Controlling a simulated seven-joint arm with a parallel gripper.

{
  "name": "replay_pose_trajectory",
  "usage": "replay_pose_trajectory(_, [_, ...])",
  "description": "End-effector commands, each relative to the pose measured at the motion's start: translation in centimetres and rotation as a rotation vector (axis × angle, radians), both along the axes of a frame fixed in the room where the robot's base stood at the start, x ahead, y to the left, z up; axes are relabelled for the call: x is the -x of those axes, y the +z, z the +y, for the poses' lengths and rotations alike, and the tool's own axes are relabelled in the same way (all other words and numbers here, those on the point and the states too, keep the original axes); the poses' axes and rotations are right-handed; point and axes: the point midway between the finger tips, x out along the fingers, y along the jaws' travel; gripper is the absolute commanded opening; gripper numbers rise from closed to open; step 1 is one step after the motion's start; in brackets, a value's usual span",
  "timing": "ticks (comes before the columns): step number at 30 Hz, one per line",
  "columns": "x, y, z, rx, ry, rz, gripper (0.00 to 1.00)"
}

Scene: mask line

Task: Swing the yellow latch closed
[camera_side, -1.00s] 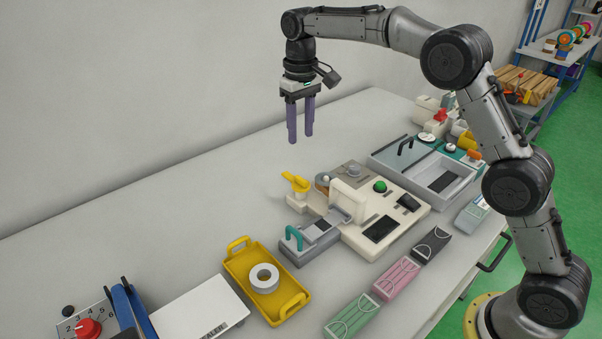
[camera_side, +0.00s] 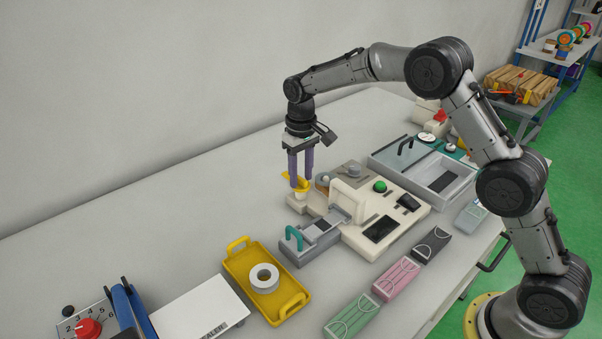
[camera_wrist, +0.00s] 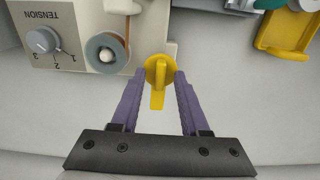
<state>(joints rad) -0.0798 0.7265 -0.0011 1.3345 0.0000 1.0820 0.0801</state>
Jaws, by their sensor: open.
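The yellow latch (camera_side: 297,182) stands on a cream post at the left end of the cream machine (camera_side: 352,220). In the wrist view the latch (camera_wrist: 158,80) has a round hub and a narrow handle that points toward my gripper. My gripper (camera_side: 301,183) is lowered over it, fingers down. In the wrist view my gripper (camera_wrist: 158,76) is open, with one purple finger on each side of the latch and a gap visible on both sides of the handle. In the side view the fingers partly hide the latch.
A tension dial (camera_wrist: 42,41) and a grey roller (camera_wrist: 106,53) sit beside the latch. A yellow tray (camera_side: 240,270) holds a white tape roll (camera_side: 264,277). A grey bin (camera_side: 432,178) stands at the back right. The table left of the latch is clear.

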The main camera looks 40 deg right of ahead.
Motion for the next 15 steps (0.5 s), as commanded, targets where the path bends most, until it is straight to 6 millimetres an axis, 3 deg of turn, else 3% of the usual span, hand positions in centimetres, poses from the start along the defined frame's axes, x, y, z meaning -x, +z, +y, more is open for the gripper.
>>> replay_pose_trajectory(4, [0.00, 0.01, 0.00, 0.000, 0.000, 0.000, 0.41])
replay_pose_trajectory(11, [-0.01, 0.04, 0.00, 0.000, 0.000, 0.000, 0.00])
replay_pose_trajectory(15, [-0.01, 0.05, -0.01, 0.000, 0.000, 0.000, 0.00])
